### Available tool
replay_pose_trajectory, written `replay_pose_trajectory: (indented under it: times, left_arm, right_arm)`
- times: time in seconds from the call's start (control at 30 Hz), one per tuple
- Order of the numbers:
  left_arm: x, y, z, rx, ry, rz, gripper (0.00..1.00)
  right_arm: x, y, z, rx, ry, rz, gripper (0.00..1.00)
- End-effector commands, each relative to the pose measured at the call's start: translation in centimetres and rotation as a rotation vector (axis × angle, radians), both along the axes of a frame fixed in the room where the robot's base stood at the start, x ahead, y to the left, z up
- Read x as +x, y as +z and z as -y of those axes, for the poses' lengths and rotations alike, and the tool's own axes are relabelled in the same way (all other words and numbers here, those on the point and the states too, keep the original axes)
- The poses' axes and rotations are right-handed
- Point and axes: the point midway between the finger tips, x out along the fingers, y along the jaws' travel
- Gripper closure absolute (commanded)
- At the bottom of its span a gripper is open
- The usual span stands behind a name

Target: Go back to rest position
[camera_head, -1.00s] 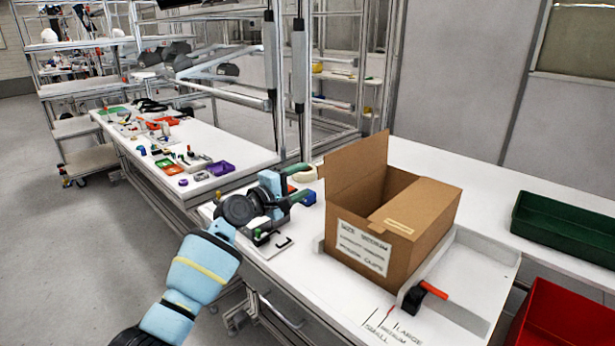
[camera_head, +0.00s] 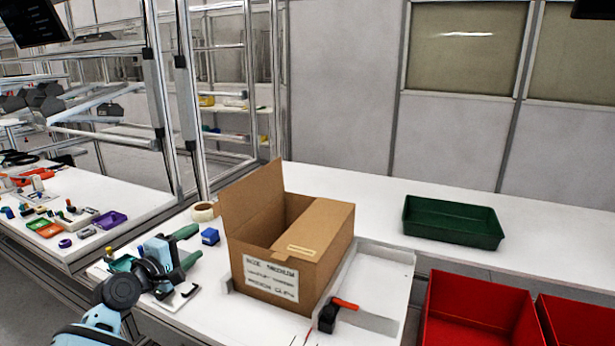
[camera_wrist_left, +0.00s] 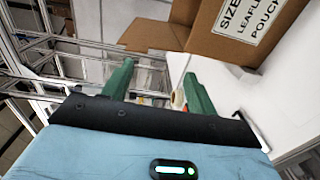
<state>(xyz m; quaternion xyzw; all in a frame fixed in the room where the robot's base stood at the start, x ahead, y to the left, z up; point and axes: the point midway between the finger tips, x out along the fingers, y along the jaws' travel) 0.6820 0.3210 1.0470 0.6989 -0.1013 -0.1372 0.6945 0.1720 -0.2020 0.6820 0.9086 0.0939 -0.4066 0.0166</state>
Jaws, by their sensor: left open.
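My left gripper (camera_head: 191,246) is at the left end of the white bench (camera_head: 374,186), left of the cardboard box. Its two green fingers are apart with nothing between them. The fingers also show in the left wrist view (camera_wrist_left: 158,84), open, with the box (camera_wrist_left: 215,28) above and to the right of them. My left arm comes in from the lower left corner. My right gripper is not in view.
The open cardboard box (camera_head: 325,235) stands in a white fixture beside a tape dispenser (camera_head: 328,317). A tape roll (camera_head: 204,211) and a blue block (camera_head: 210,236) lie near my fingers. A green tray (camera_head: 452,238) and red bins (camera_head: 480,308) are at right.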

Motion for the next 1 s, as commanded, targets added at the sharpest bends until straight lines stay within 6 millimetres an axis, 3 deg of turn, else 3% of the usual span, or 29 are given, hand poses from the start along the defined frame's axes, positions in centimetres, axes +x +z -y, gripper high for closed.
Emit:
replay_pose_trajectory:
  times: [0.03,0.2,0.37,0.5,0.7,0.83,1.0]
  left_arm:
    - [-1.0,-2.7,0.6,0.049,-0.001,-0.023,0.42]
    - [-6.1,-12.0,2.7,0.293,-0.011,-0.085,0.42]
    - [-12.2,-19.5,4.6,0.528,-0.050,-0.131,0.42]
    - [-18.4,-24.9,6.2,0.725,-0.105,-0.161,0.42]
    - [-28.1,-30.4,8.2,0.991,-0.213,-0.189,0.42]
    - [-34.6,-32.7,9.5,1.155,-0.298,-0.195,0.42]
    - [-42.5,-34.2,10.8,1.346,-0.417,-0.191,0.42]
  right_arm:
    - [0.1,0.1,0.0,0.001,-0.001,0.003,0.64]
    - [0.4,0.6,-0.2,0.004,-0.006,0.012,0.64]
    - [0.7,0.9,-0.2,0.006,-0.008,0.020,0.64]
    - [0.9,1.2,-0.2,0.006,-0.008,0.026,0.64]
    - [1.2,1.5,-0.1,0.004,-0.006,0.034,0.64]
    - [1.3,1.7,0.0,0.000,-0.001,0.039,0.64]
    - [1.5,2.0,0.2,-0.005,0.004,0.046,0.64]
